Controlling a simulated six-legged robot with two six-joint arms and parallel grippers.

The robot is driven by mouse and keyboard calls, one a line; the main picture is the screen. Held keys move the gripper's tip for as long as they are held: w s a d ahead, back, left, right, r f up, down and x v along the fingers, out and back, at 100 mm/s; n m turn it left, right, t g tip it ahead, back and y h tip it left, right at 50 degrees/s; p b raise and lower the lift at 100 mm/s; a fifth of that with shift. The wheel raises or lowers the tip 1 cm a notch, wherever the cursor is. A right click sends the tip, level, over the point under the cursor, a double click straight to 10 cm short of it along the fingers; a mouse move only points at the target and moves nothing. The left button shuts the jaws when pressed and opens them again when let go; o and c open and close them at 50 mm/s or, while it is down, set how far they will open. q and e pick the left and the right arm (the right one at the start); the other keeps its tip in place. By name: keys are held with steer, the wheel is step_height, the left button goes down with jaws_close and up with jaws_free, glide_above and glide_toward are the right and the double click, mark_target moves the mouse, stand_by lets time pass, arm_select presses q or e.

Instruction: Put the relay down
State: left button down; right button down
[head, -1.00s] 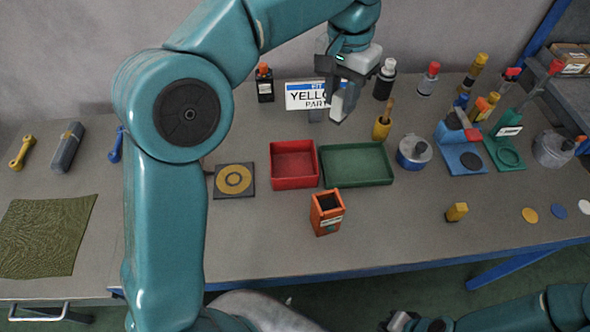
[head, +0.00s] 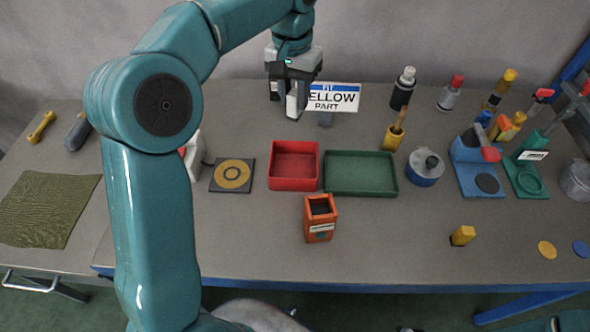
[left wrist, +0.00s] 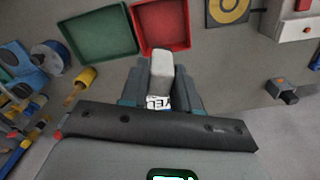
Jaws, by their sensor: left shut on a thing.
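My left gripper (head: 294,101) is in the upper middle of the head view, above the back of the table and at the left edge of the sign. It is shut on a pale grey-white block, which I take to be the relay. The block (left wrist: 162,70) shows between the fingers (left wrist: 160,88) in the left wrist view, pointing toward the red tray. My right gripper is not clearly in view.
A "FIT YELLOW PART" sign (head: 335,97) stands just right of the gripper. In front are a red tray (head: 293,185), a green tray (head: 360,190), a ringed dark pad (head: 232,176) and an orange bin (head: 320,218). A dark block with a red top (left wrist: 282,90) is close by.

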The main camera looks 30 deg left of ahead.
arm_select(q)
step_height(320, 180, down, 20)
steer(key=shift+r, duration=0.1)
steer(key=shift+s, duration=0.1)
steer(key=shift+b, duration=0.35)
steer(key=c, duration=0.8)
jaws_free()
steer(key=r, duration=1.2)
steer(key=shift+a, duration=0.2)
